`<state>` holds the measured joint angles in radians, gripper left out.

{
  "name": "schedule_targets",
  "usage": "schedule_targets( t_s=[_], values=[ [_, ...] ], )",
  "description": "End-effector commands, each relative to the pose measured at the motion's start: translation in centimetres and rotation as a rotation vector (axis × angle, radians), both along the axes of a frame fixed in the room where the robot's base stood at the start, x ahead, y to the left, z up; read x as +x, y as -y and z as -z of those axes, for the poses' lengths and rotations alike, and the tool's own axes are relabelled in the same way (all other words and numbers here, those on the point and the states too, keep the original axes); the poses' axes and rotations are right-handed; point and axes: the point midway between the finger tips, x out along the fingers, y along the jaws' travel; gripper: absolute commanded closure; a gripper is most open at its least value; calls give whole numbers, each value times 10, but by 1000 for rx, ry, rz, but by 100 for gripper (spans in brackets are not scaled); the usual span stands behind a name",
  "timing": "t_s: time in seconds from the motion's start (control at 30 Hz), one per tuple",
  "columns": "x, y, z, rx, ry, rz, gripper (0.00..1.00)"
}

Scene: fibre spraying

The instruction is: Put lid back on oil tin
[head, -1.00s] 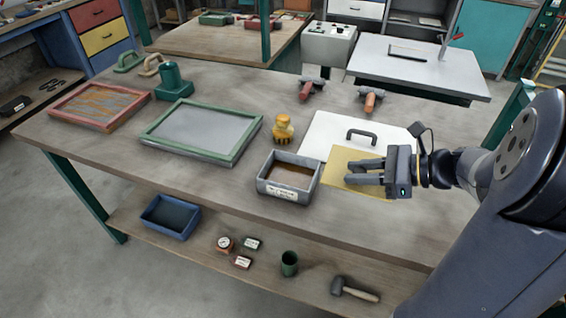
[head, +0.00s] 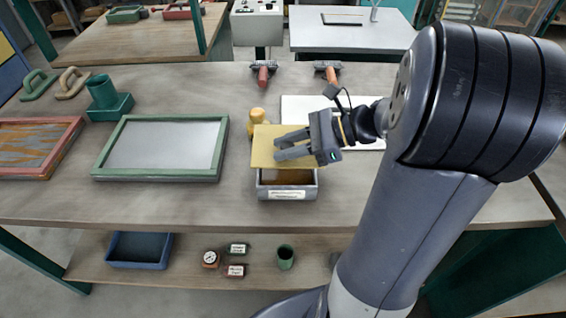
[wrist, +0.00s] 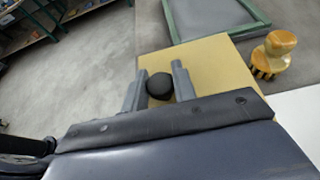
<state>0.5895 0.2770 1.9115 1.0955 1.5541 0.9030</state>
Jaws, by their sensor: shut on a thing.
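The lid (head: 265,150) is a flat tan plate with a round black knob, seen in the wrist view (wrist: 160,86). My gripper (head: 280,147) is shut on the lid's knob, with a finger on each side of it. The oil tin (head: 288,193) is a grey open box with a white label on its front and brown contents. In the head view the lid hangs over the back part of the tin. A strip of the brown inside shows at the front. The gap between lid and rim is hard to tell.
A yellow-handled brush (head: 258,117) stands just behind the lid. A green-framed screen (head: 165,147) lies to the left. A white board (head: 300,108) lies behind my gripper, partly hidden by my arm. The table front is clear.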

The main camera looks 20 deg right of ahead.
Motion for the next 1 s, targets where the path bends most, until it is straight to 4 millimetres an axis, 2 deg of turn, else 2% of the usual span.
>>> schedule_targets(
  t_s=[0.03,0.27,0.43,1.0],
  values=[
    [0,0,7,2,-3,0,97],
    [0,0,26,2,-2,0,97],
    [0,0,50,1,-1,-1,97],
    [0,0,60,0,1,1,97]
  ],
)
